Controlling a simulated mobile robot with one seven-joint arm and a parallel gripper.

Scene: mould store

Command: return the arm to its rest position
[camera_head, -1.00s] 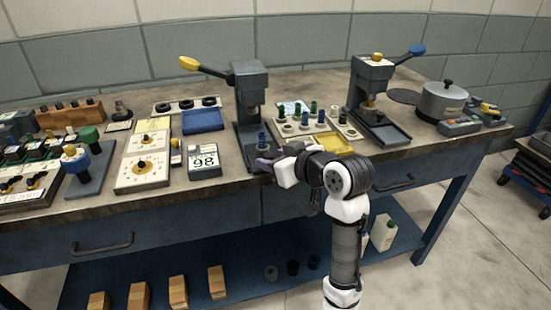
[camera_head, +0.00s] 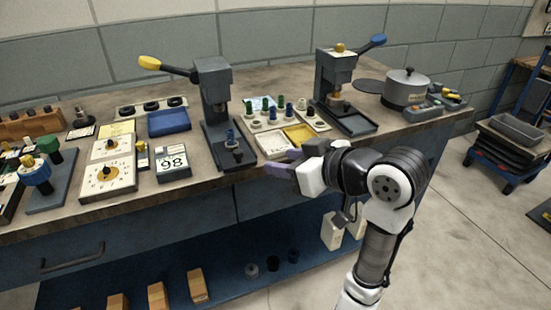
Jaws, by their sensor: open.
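My arm (camera_head: 380,185) reaches up from the lower right and bends left over the front edge of the workbench (camera_head: 214,192). My gripper (camera_head: 283,163), with purple-grey fingers, is at the bench's front edge, just right of the base of the yellow-handled press (camera_head: 214,95). The fingers are apart and I see nothing held between them. A small blue-topped piece (camera_head: 231,142) stands on that press's base, apart from my gripper.
A second press with a blue handle (camera_head: 333,75) and a lidded pot (camera_head: 405,88) stand to the right. A yellow tray (camera_head: 299,135) lies behind my gripper. A cart (camera_head: 510,150) stands at right; floor between is clear.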

